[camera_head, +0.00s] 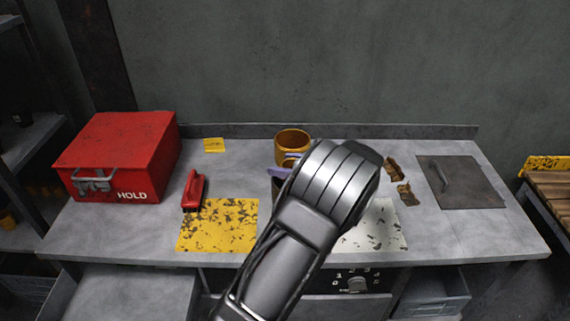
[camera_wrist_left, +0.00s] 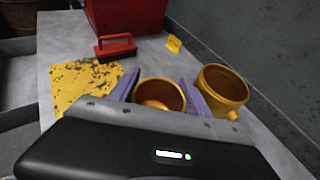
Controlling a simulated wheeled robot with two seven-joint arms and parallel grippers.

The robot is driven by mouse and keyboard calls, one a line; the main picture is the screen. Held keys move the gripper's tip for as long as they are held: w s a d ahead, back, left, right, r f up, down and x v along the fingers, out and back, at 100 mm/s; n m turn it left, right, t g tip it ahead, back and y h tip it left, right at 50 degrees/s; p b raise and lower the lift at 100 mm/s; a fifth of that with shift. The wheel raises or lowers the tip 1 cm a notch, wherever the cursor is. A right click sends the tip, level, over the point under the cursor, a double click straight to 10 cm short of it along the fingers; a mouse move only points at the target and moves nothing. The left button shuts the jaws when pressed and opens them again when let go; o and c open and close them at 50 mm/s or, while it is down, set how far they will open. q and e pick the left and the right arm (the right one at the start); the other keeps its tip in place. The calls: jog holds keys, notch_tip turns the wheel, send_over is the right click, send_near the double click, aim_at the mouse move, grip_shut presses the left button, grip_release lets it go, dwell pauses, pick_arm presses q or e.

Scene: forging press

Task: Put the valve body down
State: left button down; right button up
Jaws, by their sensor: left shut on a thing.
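My left gripper (camera_wrist_left: 163,92) has its purple fingers on either side of a round, hollow, gold-coloured valve body (camera_wrist_left: 152,104), and is shut on it. In the head view the left gripper (camera_head: 280,172) is mostly behind my own wrist, above the middle of the bench, and the held body is largely hidden. Whether its base touches the bench cannot be told. A second gold-coloured valve body (camera_head: 292,136) stands upright on the bench just behind; it also shows in the left wrist view (camera_wrist_left: 225,88), right of the fingers. My right gripper is not in view.
On the grey bench (camera_head: 140,225), a red HOLD box (camera_head: 125,150), a red brush (camera_head: 194,190) and a worn yellow mat (camera_head: 215,225) are at left. A speckled white mat (camera_head: 385,230), brown scraps (camera_head: 404,193) and a dark handled plate (camera_head: 465,185) are at right. A yellow note (camera_head: 214,145) lies behind.

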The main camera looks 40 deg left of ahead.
pick_arm(q)
jog(key=shift+f, duration=0.4)
jog(key=shift+c, duration=2.4)
grip_release()
jog(key=shift+r, duration=0.55)
jog(key=shift+d+r, duration=0.1)
jog(key=shift+d, duration=0.2)
jog(key=b+v, duration=0.2)
jog(key=v, duration=0.9)
jog(key=shift+d, duration=0.2)
jog(key=shift+r, duration=0.1)
